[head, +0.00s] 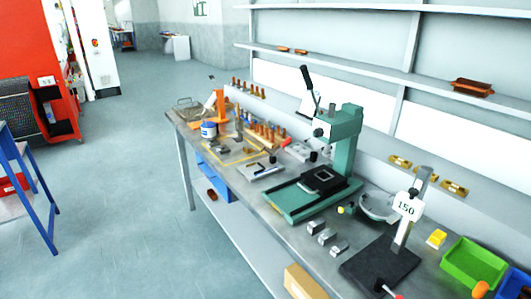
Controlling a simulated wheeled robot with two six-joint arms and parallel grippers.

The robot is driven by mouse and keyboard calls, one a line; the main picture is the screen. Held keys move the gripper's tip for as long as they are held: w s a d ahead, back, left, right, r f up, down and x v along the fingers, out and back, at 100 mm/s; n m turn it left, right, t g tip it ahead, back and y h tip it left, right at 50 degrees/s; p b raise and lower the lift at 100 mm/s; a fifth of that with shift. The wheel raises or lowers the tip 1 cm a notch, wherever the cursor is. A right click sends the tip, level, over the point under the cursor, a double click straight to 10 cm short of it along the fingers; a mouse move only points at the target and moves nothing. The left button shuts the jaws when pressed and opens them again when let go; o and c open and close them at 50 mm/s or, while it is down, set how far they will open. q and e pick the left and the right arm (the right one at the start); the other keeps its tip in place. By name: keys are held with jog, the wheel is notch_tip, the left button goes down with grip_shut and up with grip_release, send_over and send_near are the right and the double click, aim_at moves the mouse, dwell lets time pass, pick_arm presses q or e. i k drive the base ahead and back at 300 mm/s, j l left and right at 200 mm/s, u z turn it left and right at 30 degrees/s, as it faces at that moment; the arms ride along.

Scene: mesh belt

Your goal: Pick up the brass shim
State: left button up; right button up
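I cannot pick out the brass shim for certain in the head view. Several small brass-coloured pieces, one of them here (425,173), sit on the ledge behind the bench at the right. They are too small to tell what they are. A thin yellow outline shows on the left part of the bench, around small items I cannot make out. Neither of my grippers is in view.
A long grey workbench (262,205) carries a green press (344,135), a black-based stand (380,268) with a "150" card, metal blocks (327,236) and a green bin (473,264). A blue-framed table (38,185) stands left. The floor (120,220) between is clear.

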aim_at(249, 150)
jog(key=i+j+z, duration=0.2)
jog(key=j+z, duration=0.25)
jog(key=i+j+z, duration=0.2)
jog(key=j+z, duration=0.25)
jog(key=l, duration=0.1)
